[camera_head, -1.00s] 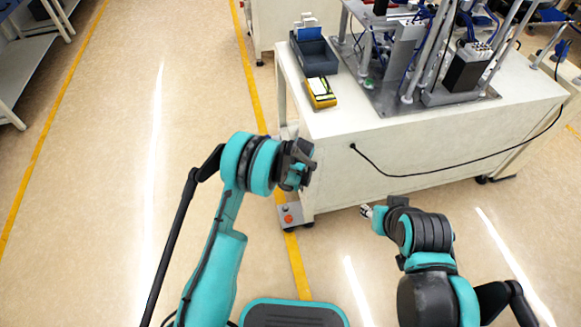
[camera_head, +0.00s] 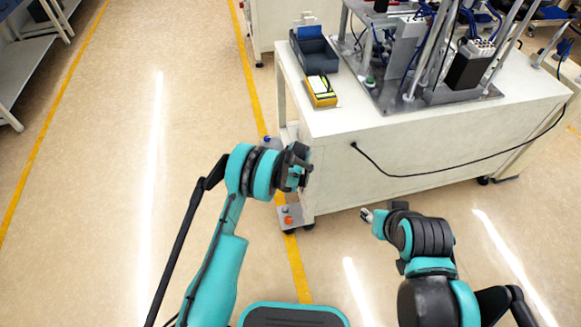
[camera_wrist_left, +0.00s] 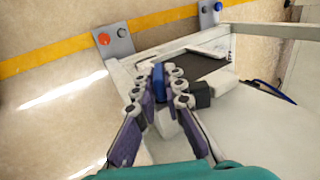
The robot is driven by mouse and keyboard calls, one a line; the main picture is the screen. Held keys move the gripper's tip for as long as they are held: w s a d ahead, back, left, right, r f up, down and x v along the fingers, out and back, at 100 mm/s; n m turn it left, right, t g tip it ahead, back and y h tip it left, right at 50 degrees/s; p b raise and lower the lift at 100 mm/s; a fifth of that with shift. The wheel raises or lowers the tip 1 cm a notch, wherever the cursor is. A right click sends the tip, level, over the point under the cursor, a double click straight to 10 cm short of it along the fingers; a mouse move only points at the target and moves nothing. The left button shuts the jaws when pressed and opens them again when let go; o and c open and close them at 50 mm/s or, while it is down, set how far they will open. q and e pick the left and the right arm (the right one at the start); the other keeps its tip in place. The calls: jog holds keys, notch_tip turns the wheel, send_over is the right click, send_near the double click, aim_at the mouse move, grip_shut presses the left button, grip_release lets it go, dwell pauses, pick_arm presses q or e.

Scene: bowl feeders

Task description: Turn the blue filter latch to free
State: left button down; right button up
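A blue part (camera_wrist_left: 158,84), which looks like the latch, shows between the fingers of my left gripper (camera_wrist_left: 159,80) in the left wrist view. The fingers lean inward on either side of it; whether they touch it is not clear. A white block shows just below the blue part. In the head view my left gripper (camera_head: 301,167) is beside the left end of the white bench, and the latch is hidden there. My right gripper (camera_head: 367,215) is small, in front of the bench, apart from it; its opening cannot be made out.
The white bench (camera_head: 420,155) carries a dark bin (camera_head: 316,55), a yellow device (camera_head: 321,91) and a machine frame. A grey box with a red button (camera_head: 288,219) stands low at its left. A blue knob (camera_wrist_left: 218,6) sits on a grey plate.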

pick_arm(q)
jog(key=shift+t, duration=0.3)
jog(key=t+y, duration=0.1)
jog(key=t, duration=0.2)
jog(key=shift+s+d+f, duration=0.1)
jog(key=shift+s+f, duration=0.05)
jog(key=shift+f+t+y, duration=0.1)
jog(key=shift+t+y, duration=0.5)
jog(key=shift+t, duration=0.8)
jog(key=c, duration=1.6)
grip_release()
